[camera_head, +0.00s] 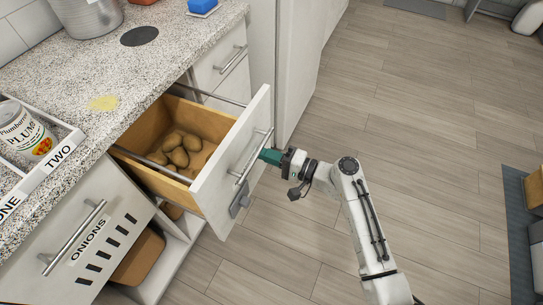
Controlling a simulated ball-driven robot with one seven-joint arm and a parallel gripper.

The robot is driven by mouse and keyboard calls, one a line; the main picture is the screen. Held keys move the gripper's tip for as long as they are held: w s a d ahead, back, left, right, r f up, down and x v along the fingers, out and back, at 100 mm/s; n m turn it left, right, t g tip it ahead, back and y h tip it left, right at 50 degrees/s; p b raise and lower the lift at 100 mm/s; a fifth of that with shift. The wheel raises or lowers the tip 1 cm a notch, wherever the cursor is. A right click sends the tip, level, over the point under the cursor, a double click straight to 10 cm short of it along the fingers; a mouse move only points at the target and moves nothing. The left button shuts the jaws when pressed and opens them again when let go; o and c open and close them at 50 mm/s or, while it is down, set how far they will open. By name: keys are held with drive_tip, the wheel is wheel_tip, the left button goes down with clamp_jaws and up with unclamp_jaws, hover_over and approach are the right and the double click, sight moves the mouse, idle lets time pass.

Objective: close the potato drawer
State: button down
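The potato drawer (229,167) is pulled out from the counter, with a pale front and a bar handle (254,156). Several brown potatoes (182,147) lie in its wooden inside. My gripper (268,156), with a green part at its end, is at the outer face of the drawer front, by the handle. Its fingertips are small and partly hidden, so I cannot tell whether they are open or whether they touch the handle.
Left of it is a front labelled onions (90,240), above an open shelf with a brown bin (138,258). The speckled counter (130,75) holds a pot (88,14) and a plum can (24,131) in a white tray.

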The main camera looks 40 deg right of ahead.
drive_tip(key=b+x, duration=0.8)
drive_tip(key=x, duration=1.6)
drive_tip(key=shift+w+a+r, duration=0.1)
drive_tip(key=shift+r, duration=0.15)
drive_tip(key=shift+f, duration=0.1)
